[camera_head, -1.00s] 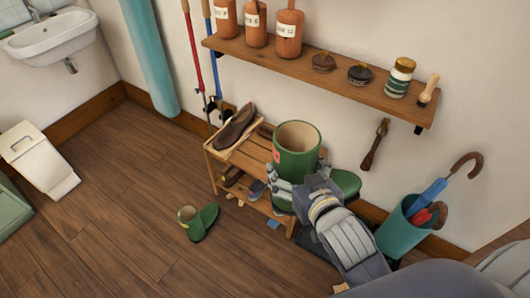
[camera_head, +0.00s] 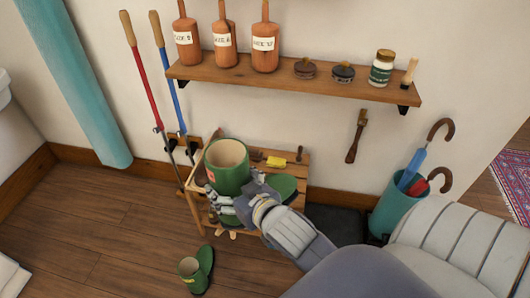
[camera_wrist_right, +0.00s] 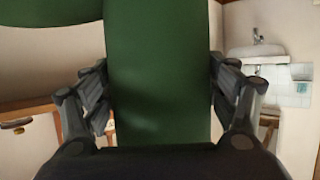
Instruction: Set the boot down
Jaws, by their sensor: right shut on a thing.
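The green boot (camera_head: 228,168) is upright, with its open top facing up and its green foot (camera_head: 284,188) pointing right. My right gripper (camera_head: 226,203) is shut around its shaft, which also fills the middle of the right wrist view (camera_wrist_right: 158,75) between the two fingers. The boot is over or in front of the wooden shoe rack (camera_head: 295,160); I cannot tell whether its sole touches anything. The boot and gripper hide much of the rack. A smaller-looking green boot (camera_head: 195,271) stands on the floor in front of the rack. My left gripper is not in view.
A wall shelf (camera_head: 290,85) with bottles and jars hangs above the rack. A yellow item (camera_head: 276,162) lies on the rack top. A teal umbrella stand (camera_head: 393,212) is at the right. Red (camera_head: 143,88) and blue (camera_head: 168,88) poles lean at the left.

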